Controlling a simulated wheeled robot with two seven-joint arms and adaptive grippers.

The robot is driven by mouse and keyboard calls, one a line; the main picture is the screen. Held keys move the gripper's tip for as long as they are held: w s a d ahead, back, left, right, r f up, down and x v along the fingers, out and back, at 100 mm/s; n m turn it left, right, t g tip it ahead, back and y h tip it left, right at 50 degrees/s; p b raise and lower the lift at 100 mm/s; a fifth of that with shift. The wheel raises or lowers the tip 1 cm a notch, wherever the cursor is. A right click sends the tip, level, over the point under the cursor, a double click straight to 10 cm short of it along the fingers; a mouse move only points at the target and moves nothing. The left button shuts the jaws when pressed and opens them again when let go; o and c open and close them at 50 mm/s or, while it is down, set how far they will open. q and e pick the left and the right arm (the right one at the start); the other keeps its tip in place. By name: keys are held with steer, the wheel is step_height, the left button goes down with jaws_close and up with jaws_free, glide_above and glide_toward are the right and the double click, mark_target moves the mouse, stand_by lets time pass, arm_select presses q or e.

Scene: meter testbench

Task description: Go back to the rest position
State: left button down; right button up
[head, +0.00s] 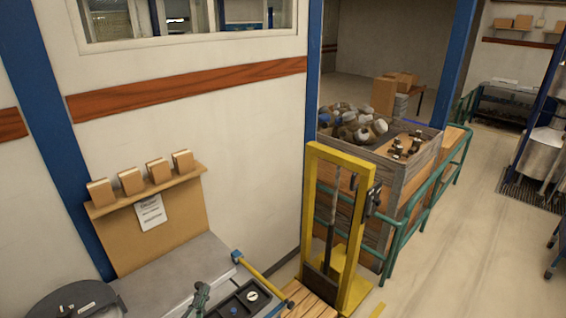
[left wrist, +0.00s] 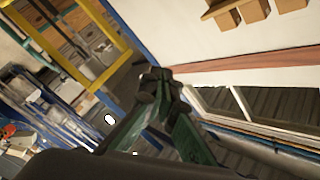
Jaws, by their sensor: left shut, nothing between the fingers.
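My left gripper (head: 201,294) shows at the bottom edge of the head view, over the bench. In the left wrist view its green, dark-tipped fingers (left wrist: 157,84) are closed together with nothing between them. The wrist view is tilted, with the wall and window to the right of the fingers. The fingers touch nothing that I can make out. My right gripper is not in view.
The grey bench (head: 175,268) carries a black panel (head: 236,305) with a gauge and a yellow bar (head: 264,279). A shelf with several boxes (head: 131,181) stands behind. Open floor (head: 465,240) lies beyond.

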arm_select(q)
steer(key=s+a+f+n+g+y, duration=0.2)
steer(key=s+a+f+n+g, duration=0.3)
steer(key=f, duration=0.4)
steer(key=s+a+f+n+g+y, duration=0.3)
steer(key=s+a+f, duration=0.4)
steer(key=f, duration=0.2)
steer(key=s+f+n+g+h, duration=0.1)
steer(key=s+f+n+g, duration=0.15)
steer(key=s+f, duration=0.45)
steer(key=s+f+n+g+h, duration=0.1)
steer(key=s+f+g, duration=0.25)
steer(key=s, duration=0.85)
step_height(320, 180, down, 36)
steer(key=s+d+g+b, duration=0.1)
steer(key=s+g+b, duration=0.1)
steer(key=b, duration=0.3)
steer(key=s+f+m+g+b, duration=0.1)
steer(key=s+f+b, duration=0.2)
steer(key=s+f, duration=1.6)
steer(key=shift+d+f+h+b, duration=0.15)
steer(key=shift+d+h+b, duration=0.15)
steer(key=shift+d+h, duration=0.1)
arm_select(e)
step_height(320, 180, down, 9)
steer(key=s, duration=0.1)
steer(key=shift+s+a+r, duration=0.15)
